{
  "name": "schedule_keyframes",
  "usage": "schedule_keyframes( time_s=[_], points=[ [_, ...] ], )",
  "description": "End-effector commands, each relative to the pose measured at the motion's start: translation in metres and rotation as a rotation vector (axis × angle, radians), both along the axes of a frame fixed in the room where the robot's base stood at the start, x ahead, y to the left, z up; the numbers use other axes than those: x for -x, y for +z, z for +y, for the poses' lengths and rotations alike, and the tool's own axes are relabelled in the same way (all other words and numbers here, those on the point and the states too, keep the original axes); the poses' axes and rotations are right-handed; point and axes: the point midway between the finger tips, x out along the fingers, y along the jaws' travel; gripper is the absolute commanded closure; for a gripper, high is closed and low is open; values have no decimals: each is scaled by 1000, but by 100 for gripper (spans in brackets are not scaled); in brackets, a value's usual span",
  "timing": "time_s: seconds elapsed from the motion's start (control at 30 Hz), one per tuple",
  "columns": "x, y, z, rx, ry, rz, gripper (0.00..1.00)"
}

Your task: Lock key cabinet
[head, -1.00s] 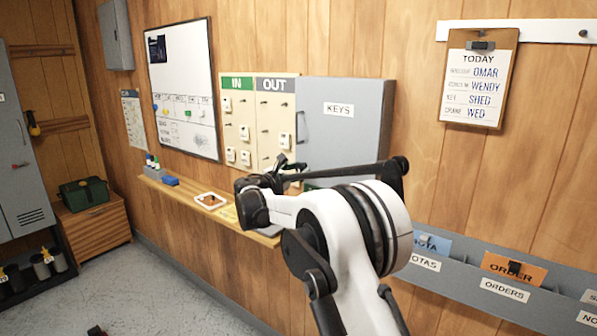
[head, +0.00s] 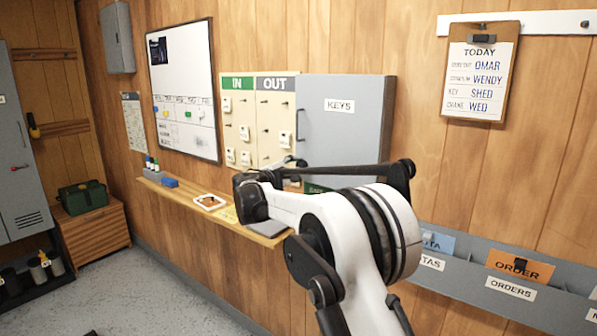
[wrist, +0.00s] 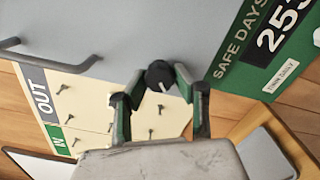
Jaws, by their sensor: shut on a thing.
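The grey key cabinet (head: 340,125) with a "KEYS" label hangs on the wood wall; its door looks closed. A dark bar handle (head: 297,124) is near its left edge and also shows in the wrist view (wrist: 50,60). In the wrist view, the cabinet's grey face (wrist: 140,35) fills the top. A round black knob (wrist: 160,75) with a pale line mark sits at the cabinet's lower edge. My gripper (wrist: 161,84) is shut on this knob, one green-and-black finger on each side. In the head view my arm hides the knob and most of the gripper.
The IN/OUT tag board (head: 258,120) is directly left of the cabinet. A narrow shelf (head: 225,222) with markers runs below it. A green "SAFE DAYS" sign (wrist: 250,55) is close beside the cabinet. A paper rack (head: 455,275) and a clipboard (head: 480,75) are to the right.

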Motion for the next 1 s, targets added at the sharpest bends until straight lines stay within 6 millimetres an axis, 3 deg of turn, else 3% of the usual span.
schedule_keyframes(
  time_s=[0.6, 1.0],
  points=[
    [0, 2, 0, -453, 0, -284, 100],
    [0, 3, 0, -590, 0, -370, 100]
  ],
)
